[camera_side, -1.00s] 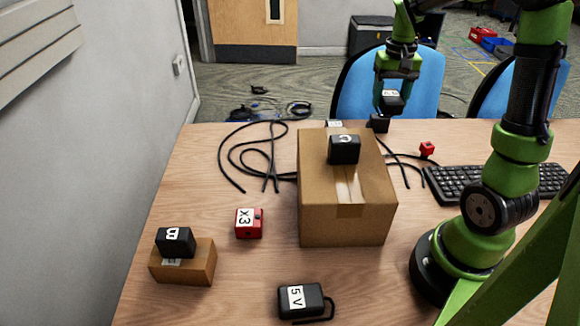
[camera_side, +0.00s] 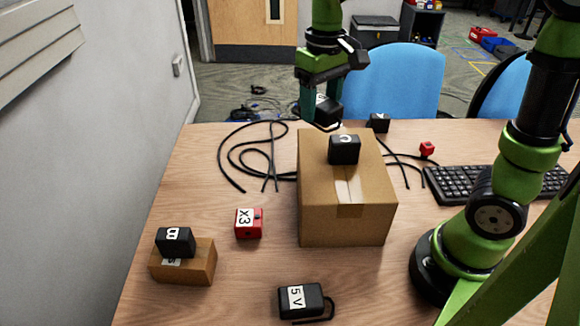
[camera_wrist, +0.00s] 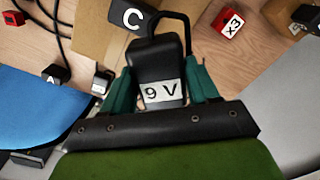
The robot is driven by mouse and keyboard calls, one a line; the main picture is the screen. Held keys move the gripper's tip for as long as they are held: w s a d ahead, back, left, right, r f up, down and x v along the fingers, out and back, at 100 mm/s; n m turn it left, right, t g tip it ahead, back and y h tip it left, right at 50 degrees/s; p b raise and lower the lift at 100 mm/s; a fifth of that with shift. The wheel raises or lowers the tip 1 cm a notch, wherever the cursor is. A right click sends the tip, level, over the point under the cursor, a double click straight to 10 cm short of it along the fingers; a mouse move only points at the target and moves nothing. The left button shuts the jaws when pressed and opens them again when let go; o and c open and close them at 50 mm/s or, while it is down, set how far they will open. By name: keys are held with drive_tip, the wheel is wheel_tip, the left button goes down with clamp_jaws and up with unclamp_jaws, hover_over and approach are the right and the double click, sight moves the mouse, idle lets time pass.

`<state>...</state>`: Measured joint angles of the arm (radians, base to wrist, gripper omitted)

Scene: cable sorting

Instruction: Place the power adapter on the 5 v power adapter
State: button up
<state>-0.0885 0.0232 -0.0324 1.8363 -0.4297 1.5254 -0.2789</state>
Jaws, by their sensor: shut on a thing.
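My gripper (camera_side: 318,108) is above the back edge of the large cardboard box in the side view. It is shut on a black power adapter (camera_wrist: 157,62) with a white "9 V" label and a black cable. The held adapter also shows in the side view (camera_side: 327,109). In the wrist view, my gripper's teal fingers (camera_wrist: 160,90) lie on both sides of it. The black 5 V power adapter (camera_side: 301,301) lies on the table's front part, with a short cable at its right. It is far from my gripper, toward the camera.
The large cardboard box (camera_side: 345,220) carries a black "C" block (camera_side: 344,150). A red "X3" block (camera_side: 248,223) stands left of it. A black "B" block (camera_side: 175,241) sits on a small box (camera_side: 190,272). A black "A" block (camera_side: 379,122), cables and keyboard (camera_side: 470,185) are farther back.

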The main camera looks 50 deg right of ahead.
drive_tip(key=s+a+n, duration=0.3)
drive_tip(key=a, duration=0.4)
drive_tip(key=s+a+n, duration=0.2)
drive_tip(key=s+a, duration=0.1)
drive_tip(key=a, duration=0.3)
drive_tip(key=n, duration=0.5)
hover_over(301, 297)
wheel_tip(301, 297, down, 14)
drive_tip(key=shift+f, duration=2.6)
drive_tip(key=o, duration=1.1)
drive_tip(key=shift+f, duration=0.1)
drive_tip(key=shift+o, duration=0.2)
